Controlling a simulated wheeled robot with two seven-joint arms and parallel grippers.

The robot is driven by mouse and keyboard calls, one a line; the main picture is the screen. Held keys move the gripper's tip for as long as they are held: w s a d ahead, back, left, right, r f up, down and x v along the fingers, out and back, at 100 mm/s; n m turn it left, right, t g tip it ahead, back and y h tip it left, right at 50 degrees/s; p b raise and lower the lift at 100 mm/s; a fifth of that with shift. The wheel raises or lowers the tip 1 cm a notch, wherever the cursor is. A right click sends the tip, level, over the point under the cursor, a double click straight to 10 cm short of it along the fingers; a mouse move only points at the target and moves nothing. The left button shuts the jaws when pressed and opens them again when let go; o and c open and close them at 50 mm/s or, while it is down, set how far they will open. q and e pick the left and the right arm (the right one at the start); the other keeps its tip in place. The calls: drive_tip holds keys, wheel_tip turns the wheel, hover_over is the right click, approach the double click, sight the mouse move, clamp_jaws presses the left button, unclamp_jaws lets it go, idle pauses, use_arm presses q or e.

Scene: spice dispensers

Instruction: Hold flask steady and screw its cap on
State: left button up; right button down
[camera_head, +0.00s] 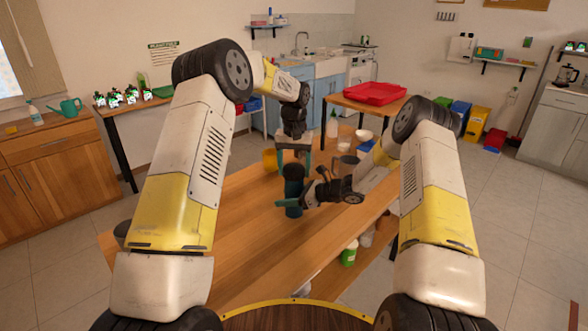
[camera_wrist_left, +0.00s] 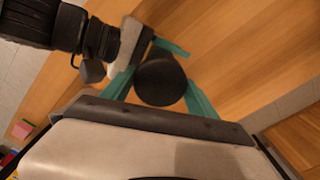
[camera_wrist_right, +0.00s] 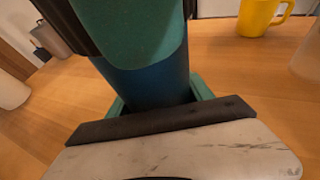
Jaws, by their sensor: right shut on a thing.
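The flask (camera_head: 293,188) is dark blue and stands upright over the wooden table; its body also shows in the right wrist view (camera_wrist_right: 150,85). My right gripper (camera_head: 294,203) is shut around its body from the side. The black round cap (camera_wrist_left: 160,83) lies at the flask's top in the left wrist view, so the flask's mouth is hidden. My left gripper (camera_head: 294,162) points down from above, its teal fingers spread on either side of the cap. One of its fingers (camera_wrist_right: 135,30) covers the upper flask in the right wrist view. Whether the cap is seated is unclear.
A yellow mug (camera_head: 269,160) stands just behind the flask; it also shows in the right wrist view (camera_wrist_right: 258,16). A white bowl (camera_head: 364,135) and other vessels stand at the table's far right.

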use_arm(q)
drive_tip(key=o, duration=0.4)
drive_tip(key=shift+c, duration=0.2)
drive_tip(key=shift+r, duration=0.1)
use_arm(e)
drive_tip(key=shift+c, duration=1.6)
unclamp_jaws()
use_arm(q)
wheel_tip(320, 180, up, 12)
use_arm(e)
drive_tip(key=v, duration=0.7)
drive_tip(key=shift+s+d+r, duration=0.1)
drive_tip(key=shift+s+d, duration=0.05)
drive_tip(key=shift+d, duration=0.2)
